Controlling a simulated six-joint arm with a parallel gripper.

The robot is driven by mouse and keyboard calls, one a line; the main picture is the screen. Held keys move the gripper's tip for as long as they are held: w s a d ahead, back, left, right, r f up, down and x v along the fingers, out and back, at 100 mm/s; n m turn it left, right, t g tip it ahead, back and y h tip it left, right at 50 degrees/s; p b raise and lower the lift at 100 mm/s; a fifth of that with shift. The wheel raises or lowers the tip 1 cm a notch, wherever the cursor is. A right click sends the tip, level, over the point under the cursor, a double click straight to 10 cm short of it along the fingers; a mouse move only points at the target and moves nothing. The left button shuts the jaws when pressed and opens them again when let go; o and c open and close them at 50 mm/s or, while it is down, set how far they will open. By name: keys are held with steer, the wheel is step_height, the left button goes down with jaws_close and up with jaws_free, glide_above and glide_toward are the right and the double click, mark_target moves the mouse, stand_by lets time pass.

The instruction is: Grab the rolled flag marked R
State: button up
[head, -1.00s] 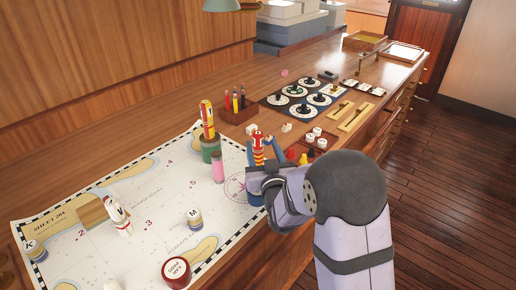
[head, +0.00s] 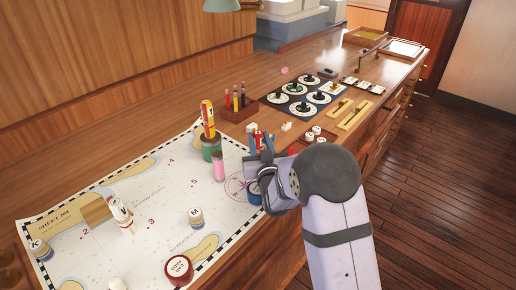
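A red and yellow rolled flag (head: 258,136) stands upright in a blue cup (head: 254,192) on the chart's right edge. Another rolled flag (head: 207,118), yellow and red, stands upright in a green cup (head: 211,148) to the left. No letter R is legible on either flag.
A pink cylinder (head: 219,168) stands by the green cup. The chart (head: 150,185) also bears an M-marked jar (head: 196,217), a red tin (head: 178,269) and a white and red figure (head: 122,213). A pencil holder (head: 239,110) and a dark tray of round pieces (head: 294,101) lie behind.

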steer(key=shift+r, duration=0.2)
step_height(320, 180, up, 10)
steer(key=b, duration=0.2)
stand_by(0.5)
